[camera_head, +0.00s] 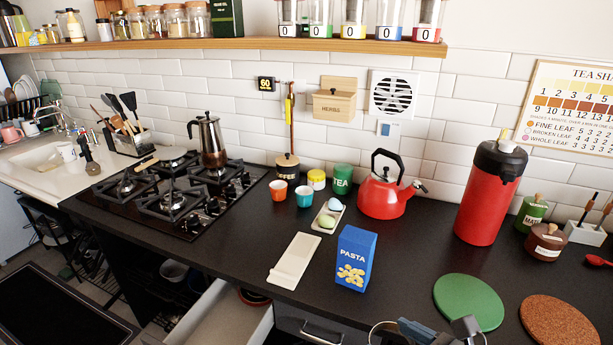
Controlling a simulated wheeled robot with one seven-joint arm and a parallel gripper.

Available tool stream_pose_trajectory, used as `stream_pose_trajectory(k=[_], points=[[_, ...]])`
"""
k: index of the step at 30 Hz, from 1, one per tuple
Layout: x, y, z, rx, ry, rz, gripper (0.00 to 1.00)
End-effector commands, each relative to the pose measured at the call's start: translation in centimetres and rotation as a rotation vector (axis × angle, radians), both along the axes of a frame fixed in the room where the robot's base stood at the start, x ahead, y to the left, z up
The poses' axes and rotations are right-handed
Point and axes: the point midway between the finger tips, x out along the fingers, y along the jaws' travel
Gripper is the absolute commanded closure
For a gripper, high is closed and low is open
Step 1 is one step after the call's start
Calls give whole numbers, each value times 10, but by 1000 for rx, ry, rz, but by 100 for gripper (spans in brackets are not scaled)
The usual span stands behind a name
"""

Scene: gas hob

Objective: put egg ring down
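My gripper (440,331) shows at the bottom edge, in front of the counter and cut off by the frame. A thin grey metal ring, seemingly the egg ring (376,327), is at its left side, also partly cut off. The ring is up against the gripper and appears held by it, above the counter's front edge; the exact grip is hidden. No other egg ring shows clearly. A small tray (318,221) with a pale blue egg and a green egg lies on the counter.
A blue pasta box (356,258) stands near the front edge beside a cream rest (295,261). A green round mat (468,303) and a cork mat (558,321) lie at right. A red kettle (383,197) and red flask (491,196) stand behind. The gas hob (137,194) is left. An open drawer (222,318) juts out below.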

Motion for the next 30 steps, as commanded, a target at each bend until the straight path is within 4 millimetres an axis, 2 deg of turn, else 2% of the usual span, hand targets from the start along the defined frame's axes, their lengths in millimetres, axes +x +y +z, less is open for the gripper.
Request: stream_pose_trajectory(k=[11,21,30], points=[[5,-29,-43,7,14,-175,56],[2,-62,-110,4,15,-459,56],[-2,-70,-137,-5,-1,-598,56]])
